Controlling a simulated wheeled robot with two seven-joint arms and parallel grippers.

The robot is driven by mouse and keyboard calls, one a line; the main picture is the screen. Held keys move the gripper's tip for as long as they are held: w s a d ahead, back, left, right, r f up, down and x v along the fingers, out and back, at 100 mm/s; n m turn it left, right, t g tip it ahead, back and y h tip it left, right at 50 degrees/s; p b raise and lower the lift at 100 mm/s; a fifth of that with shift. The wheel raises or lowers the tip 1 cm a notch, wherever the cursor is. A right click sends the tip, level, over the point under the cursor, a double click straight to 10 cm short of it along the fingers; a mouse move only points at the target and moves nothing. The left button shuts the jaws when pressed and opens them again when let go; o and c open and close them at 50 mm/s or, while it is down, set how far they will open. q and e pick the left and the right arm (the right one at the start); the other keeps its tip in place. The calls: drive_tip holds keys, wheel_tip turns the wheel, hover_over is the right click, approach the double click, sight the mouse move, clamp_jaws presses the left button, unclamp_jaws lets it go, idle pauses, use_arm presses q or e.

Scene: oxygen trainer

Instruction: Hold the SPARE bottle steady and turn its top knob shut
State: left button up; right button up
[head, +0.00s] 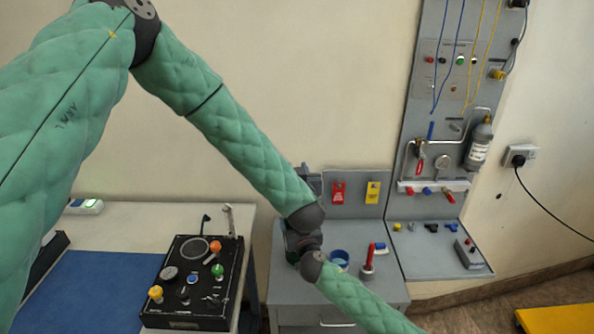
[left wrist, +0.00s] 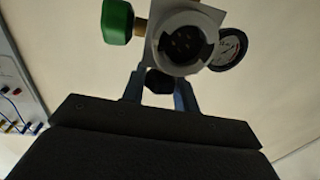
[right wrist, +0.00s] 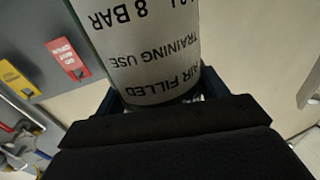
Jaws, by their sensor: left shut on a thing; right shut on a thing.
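The SPARE bottle shows in the right wrist view as a pale cylinder (right wrist: 150,45) with printed lettering, upside down in the picture. My right gripper (right wrist: 158,96) is shut around its body. In the left wrist view a dark top knob (left wrist: 158,80) sits between the fingers of my left gripper (left wrist: 158,90), which is shut on it. Beside the knob are a pale valve body with a round dark-holed face (left wrist: 186,42), a green knob (left wrist: 117,21) and a round gauge (left wrist: 228,48). In the head view my arms hide the bottle and most of both grippers.
A grey cabinet (head: 285,285) carries a blue ring-shaped thing (head: 339,257) and a red-handled piece (head: 369,262). Red (head: 338,192) and yellow (head: 373,192) tags hang behind. A black control box (head: 195,285) stands left. A wall panel (head: 425,75) holds another grey bottle (head: 478,147).

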use_arm(q)
drive_tip(key=o, duration=1)
drive_tip(key=shift+c, duration=0.2)
drive_tip(key=shift+s, duration=0.1)
drive_tip(key=s+d, duration=0.1)
drive_tip(key=s, duration=1)
drive_tip(key=shift+s+d, duration=0.15)
drive_tip(key=shift+s, duration=0.2)
drive_tip(key=shift+f, duration=0.1)
